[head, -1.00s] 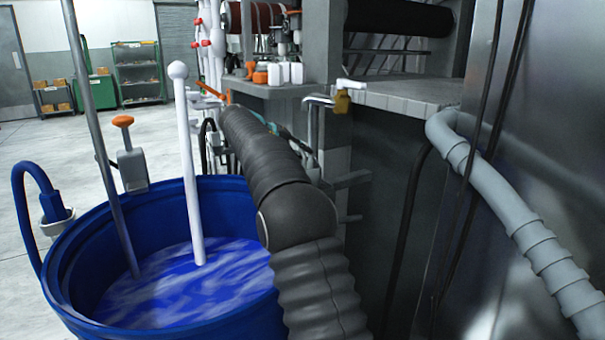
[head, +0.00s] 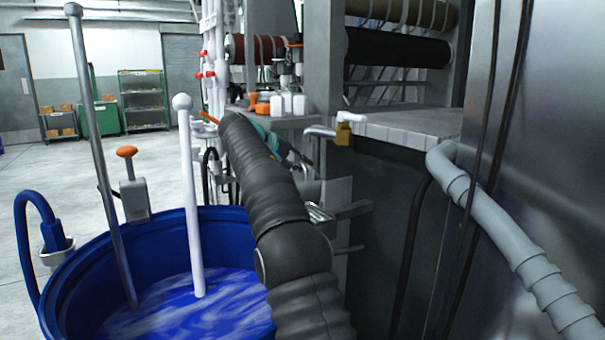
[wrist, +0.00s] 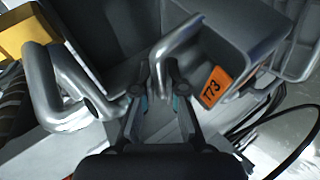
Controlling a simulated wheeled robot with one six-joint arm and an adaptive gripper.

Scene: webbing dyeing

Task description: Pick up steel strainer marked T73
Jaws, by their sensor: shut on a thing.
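The steel strainer (wrist: 240,32) is a grey metal body with an orange tag (wrist: 214,87) reading T73, large in the wrist view. My gripper (wrist: 163,82) is at the lower middle of that view, shut on the strainer's bent steel handle (wrist: 178,42). The tag is just right of the fingers. In the head view my dark sleeved arm reaches toward the machine, and it hides much of the gripper. I cannot clearly make out the strainer there.
A blue drum (head: 75,262) of blue liquid, with upright rods, stands left of my arm. A tap with a brass fitting (head: 343,133) sits at the machine's ledge (head: 410,126). A grey ribbed hose (head: 505,232) runs down the right.

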